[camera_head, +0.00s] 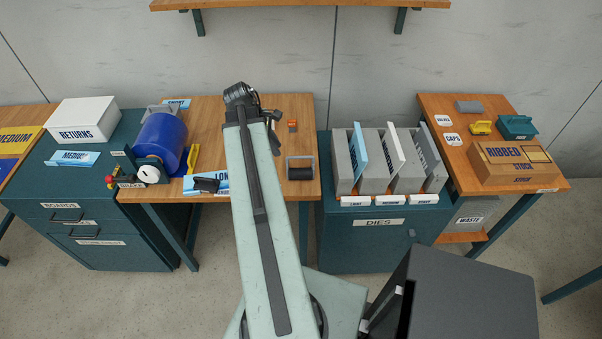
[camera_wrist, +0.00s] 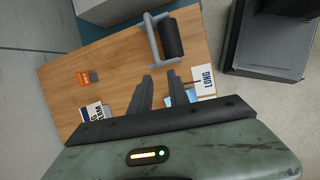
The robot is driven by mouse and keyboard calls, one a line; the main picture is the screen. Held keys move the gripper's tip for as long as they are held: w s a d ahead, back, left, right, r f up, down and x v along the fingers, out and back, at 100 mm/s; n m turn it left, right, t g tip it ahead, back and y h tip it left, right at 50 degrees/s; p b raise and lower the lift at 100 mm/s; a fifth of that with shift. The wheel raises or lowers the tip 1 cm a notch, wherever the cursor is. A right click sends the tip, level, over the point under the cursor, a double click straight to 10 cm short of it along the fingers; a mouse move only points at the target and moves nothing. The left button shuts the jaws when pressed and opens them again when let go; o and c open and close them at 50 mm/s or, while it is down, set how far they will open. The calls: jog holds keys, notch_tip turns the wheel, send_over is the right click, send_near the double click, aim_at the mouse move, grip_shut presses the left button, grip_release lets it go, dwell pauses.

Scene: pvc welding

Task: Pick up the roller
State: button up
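The roller is a black cylinder in a grey frame with a handle. It lies on the wooden table, right of my arm in the head view (camera_head: 300,173). It also shows at the top of the wrist view (camera_wrist: 172,38), beyond my fingertips. My gripper (camera_wrist: 159,76) has its two dark fingers apart with nothing visible between them. The fingers point toward the roller's grey frame, and a gap shows between them and it. The roller is in full view in the wrist picture.
The wooden table (camera_head: 212,120) also carries a blue cylinder (camera_head: 161,140), a LONG card (camera_wrist: 205,79) and a small orange item (camera_wrist: 83,78). A dies cabinet (camera_head: 335,235) with upright plates stands right of the table. A shelf (camera_head: 300,4) is above.

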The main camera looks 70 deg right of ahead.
send_near(301, 157)
notch_tip(301, 157, down, 3)
jog(key=d, duration=0.1)
jog(key=b, duration=0.1)
jog(key=f, duration=0.1)
jog(key=f+b, duration=0.1)
jog(key=shift+s+d+f+g+b, duration=0.15)
jog(key=shift+s+d+g+b, duration=0.15)
jog(key=shift+s+d+b, duration=0.1)
jog(key=b+x, duration=0.4)
jog(key=x, duration=0.1)
jog(key=shift+a+f+b, duration=0.1)
jog(key=shift+b, duration=0.2)
jog(key=shift+s, duration=0.1)
grip_shut()
dwell(0.4)
